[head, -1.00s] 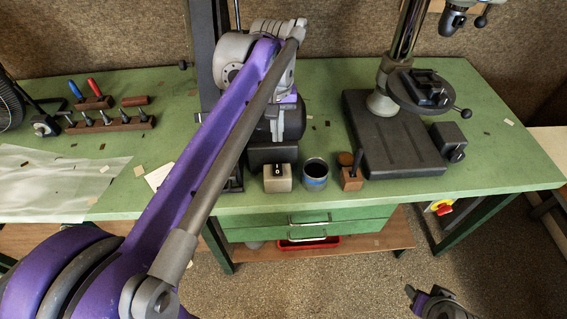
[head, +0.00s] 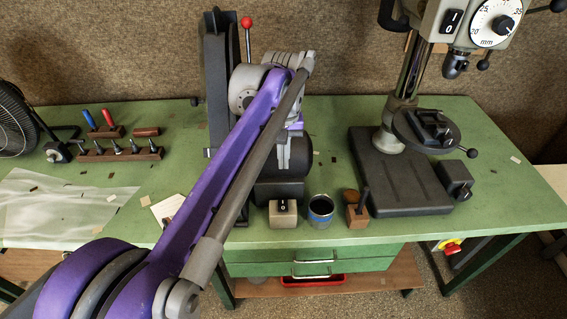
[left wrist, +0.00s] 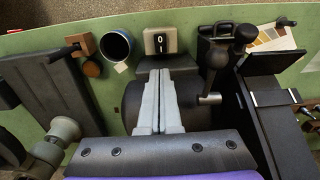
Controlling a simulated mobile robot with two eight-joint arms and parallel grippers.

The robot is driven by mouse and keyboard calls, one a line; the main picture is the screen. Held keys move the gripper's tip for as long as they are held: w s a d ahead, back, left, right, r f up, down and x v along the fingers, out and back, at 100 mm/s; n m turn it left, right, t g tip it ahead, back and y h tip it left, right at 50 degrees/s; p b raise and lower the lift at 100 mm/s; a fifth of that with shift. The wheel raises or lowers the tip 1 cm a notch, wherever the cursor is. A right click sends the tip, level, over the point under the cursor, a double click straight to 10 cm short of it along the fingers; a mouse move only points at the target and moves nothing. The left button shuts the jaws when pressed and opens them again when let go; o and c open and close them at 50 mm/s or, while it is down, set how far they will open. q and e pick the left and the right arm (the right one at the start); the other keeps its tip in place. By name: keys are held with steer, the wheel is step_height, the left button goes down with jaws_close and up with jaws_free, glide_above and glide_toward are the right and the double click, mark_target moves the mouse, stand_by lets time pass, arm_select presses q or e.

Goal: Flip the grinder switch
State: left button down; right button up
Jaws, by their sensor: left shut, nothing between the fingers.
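The grinder switch (head: 284,213) is a small beige box with a black rocker on the green bench, in front of the dark grinder (head: 279,190). In the left wrist view the switch (left wrist: 160,41) shows its rocker marked 0 and 1, at top centre. My left gripper (head: 284,165) hangs over the grinder body, behind the switch in the head view. Its two grey fingers (left wrist: 158,72) are pressed together with nothing between them. Their tips point toward the switch and appear just short of it; whether they touch cannot be told. My right gripper is not in view.
A blue-banded cup (head: 320,211) and a wooden block with a dark peg (head: 358,215) stand right of the switch. A drill press (head: 400,170) stands further right. A tool rack (head: 120,153), a fan (head: 14,130) and a clear sheet (head: 60,210) are at left.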

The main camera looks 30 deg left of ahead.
arm_select(q)
step_height(320, 180, up, 14)
steer(key=w+a+p, duration=0.1)
steer(key=w+p, duration=0.1)
steer(key=p, duration=0.1)
steer(key=shift+w+a+f, duration=0.15)
steer(key=shift+w+a, duration=0.05)
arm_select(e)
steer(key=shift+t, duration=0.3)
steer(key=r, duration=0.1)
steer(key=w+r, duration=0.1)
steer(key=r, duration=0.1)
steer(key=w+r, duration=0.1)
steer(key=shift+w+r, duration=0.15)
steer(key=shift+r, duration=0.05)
arm_select(q)
steer(key=shift+s, duration=0.15)
